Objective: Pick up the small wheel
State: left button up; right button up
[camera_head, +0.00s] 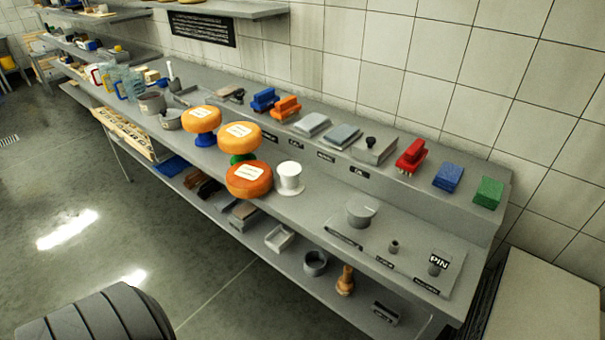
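A small white wheel-like cylinder (289,169) sits on a round white base near the front edge of the counter (325,205). It is clearly narrower than the three orange cheese wheels to its left. The nearest orange wheel (249,180) is darker and hides its own support. The middle orange wheel (240,136) rests on a green stand, and the farthest orange wheel (201,119) on a blue stand (204,138). All wheels have pale labels on top, except the white one, where I see none. Neither of my grippers is in view.
Brushes, grey boxes and blue and green sponges (488,192) line the raised back ledge. A grey lidded pot (361,211) and small weights stand at the right. A lower shelf holds a white tray (280,238) and a wooden piece (345,281). Floor at left is open.

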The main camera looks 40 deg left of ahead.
aim_at(251, 179)
jog(key=z, duration=0.3)
jog(key=i, duration=0.9)
jog(key=u, duration=1.5)
